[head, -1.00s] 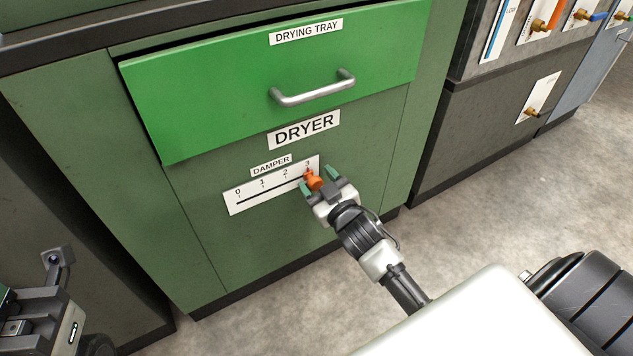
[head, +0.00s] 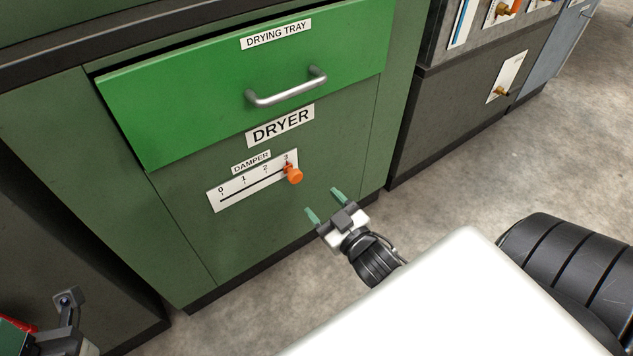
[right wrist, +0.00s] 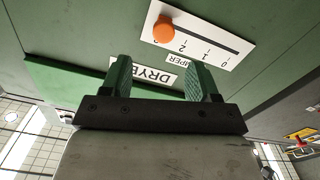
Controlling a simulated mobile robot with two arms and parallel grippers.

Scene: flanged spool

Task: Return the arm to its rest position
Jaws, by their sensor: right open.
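My right gripper (head: 324,203) is open and empty, below and to the right of the orange damper knob (head: 294,175) in the head view. The knob stands at the 3 end of the damper scale (head: 228,197) on the green dryer front. In the right wrist view the open fingers (right wrist: 160,80) show with nothing between them, and the orange knob (right wrist: 163,29) is apart from them. Part of my left arm (head: 62,322) shows at the lower left corner; its fingertips cannot be made out.
The drying tray drawer (head: 200,110), with a metal handle (head: 287,90), stands out a little above the damper. A dark cabinet (head: 450,115) with valves stands to the right. Bare concrete floor (head: 440,190) lies right of the dryer.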

